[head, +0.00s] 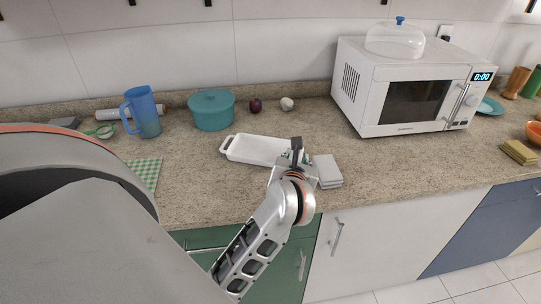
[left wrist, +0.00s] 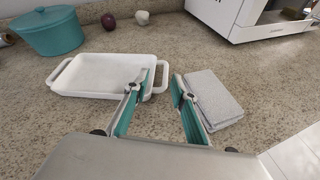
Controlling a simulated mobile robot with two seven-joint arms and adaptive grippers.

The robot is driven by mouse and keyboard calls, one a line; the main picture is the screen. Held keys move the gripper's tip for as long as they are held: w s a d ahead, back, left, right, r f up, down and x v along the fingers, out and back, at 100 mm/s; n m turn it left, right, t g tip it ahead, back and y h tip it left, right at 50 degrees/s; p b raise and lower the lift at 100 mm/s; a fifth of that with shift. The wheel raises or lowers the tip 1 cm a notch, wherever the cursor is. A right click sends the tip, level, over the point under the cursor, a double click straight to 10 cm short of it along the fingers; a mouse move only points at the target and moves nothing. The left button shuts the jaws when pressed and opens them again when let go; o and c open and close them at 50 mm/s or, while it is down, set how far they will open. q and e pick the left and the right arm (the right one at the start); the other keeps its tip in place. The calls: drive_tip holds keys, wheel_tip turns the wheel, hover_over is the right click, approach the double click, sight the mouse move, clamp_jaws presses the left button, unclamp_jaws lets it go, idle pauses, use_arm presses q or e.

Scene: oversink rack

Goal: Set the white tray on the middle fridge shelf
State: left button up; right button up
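The white tray (head: 256,150) is a shallow rectangular dish with a handle at each end, lying flat on the speckled counter. It also shows in the left wrist view (left wrist: 95,75). My left gripper (head: 297,156) is at the tray's right end, pointing down. In the left wrist view its fingers (left wrist: 160,86) are apart, with the tray's right handle between them, nearer the left finger. Whether a finger touches the handle I cannot tell. My right gripper is out of view. No fridge or fridge shelf shows.
Behind the tray are a teal pot (head: 211,110), an onion (head: 255,105) and a garlic bulb (head: 287,104). A blue jug (head: 143,112) stands left, a white microwave (head: 400,90) right. Bare counter lies before the microwave.

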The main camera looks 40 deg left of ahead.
use_arm(q)
drive_tip(key=shift+w+a+f, duration=0.1)
drive_tip(key=shift+w+f, duration=0.05)
drive_tip(key=shift+f, duration=0.15)
drive_tip(key=x, duration=0.7)
drive_tip(key=shift+w+f, duration=0.15)
drive_tip(key=shift+w, duration=0.05)
clamp_jaws()
